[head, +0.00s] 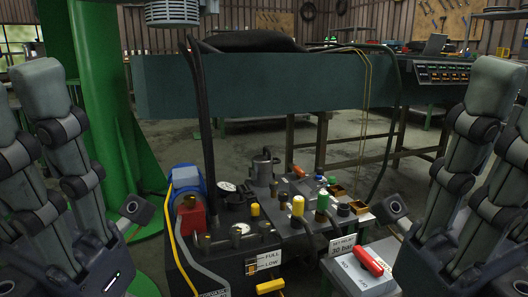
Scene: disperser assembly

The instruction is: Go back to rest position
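My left gripper (92,148) is at the left edge of the head view. Its grey jointed fingers are spread apart, with nothing between them. My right gripper (446,146) is at the right edge, also with spread fingers and empty. Between them stands a dark machine unit (230,254) with several fittings, hoses and coloured caps on top. Both grippers appear apart from it.
A green column (98,80) stands behind my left gripper. A wide blue-grey beam (265,85) crosses behind the machine, with dark hoses (205,130) hanging over it. A control panel (443,74) and workbenches are at the back right. Open concrete floor (350,140) shows behind.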

